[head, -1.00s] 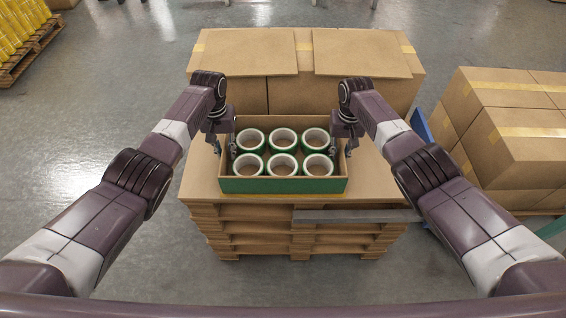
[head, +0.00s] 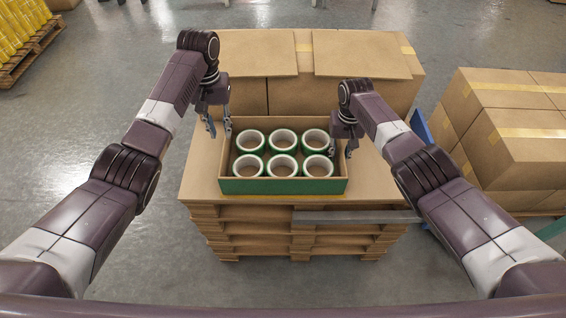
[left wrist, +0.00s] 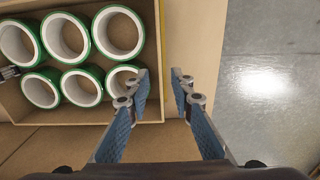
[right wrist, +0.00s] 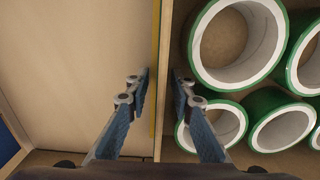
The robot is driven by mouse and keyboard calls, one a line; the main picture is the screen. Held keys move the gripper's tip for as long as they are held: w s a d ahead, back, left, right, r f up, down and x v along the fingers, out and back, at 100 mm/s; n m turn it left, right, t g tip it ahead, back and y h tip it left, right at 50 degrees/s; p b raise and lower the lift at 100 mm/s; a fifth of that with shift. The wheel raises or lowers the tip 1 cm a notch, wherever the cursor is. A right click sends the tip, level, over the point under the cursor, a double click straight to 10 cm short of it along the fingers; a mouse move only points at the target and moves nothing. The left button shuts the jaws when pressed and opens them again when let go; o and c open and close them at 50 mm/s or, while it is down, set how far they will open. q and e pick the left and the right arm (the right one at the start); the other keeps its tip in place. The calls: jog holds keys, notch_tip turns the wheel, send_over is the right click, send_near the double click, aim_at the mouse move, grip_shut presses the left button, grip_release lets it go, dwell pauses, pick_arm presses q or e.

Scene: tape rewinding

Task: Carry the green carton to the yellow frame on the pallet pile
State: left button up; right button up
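The green carton (head: 283,186) sits on the cardboard-topped pallet pile (head: 205,165), with a green front face and several green-edged white tape rolls (head: 283,167) inside. A thin strip of the yellow frame (head: 275,196) shows along its front bottom edge, and a yellow strip also shows beside its wall in the right wrist view (right wrist: 155,45); the rest is hidden. My left gripper (head: 219,133) is open and empty, raised above the carton's left wall. My right gripper (head: 341,154) is open at the right wall; in the right wrist view its fingers (right wrist: 160,78) straddle that wall.
Large cardboard boxes (head: 245,92) stand directly behind the carton. More taped boxes (head: 515,150) are stacked at the right, near a blue edge (head: 421,125). A grey bar (head: 355,217) runs along the pile's front right. The floor left of the pile is clear.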

pick_arm(q)
jog(key=shift+r, duration=0.55)
pick_arm(e)
jog(key=shift+r, duration=0.25)
notch_tip(320, 180, up, 12)
jog(key=shift+f, duration=0.25)
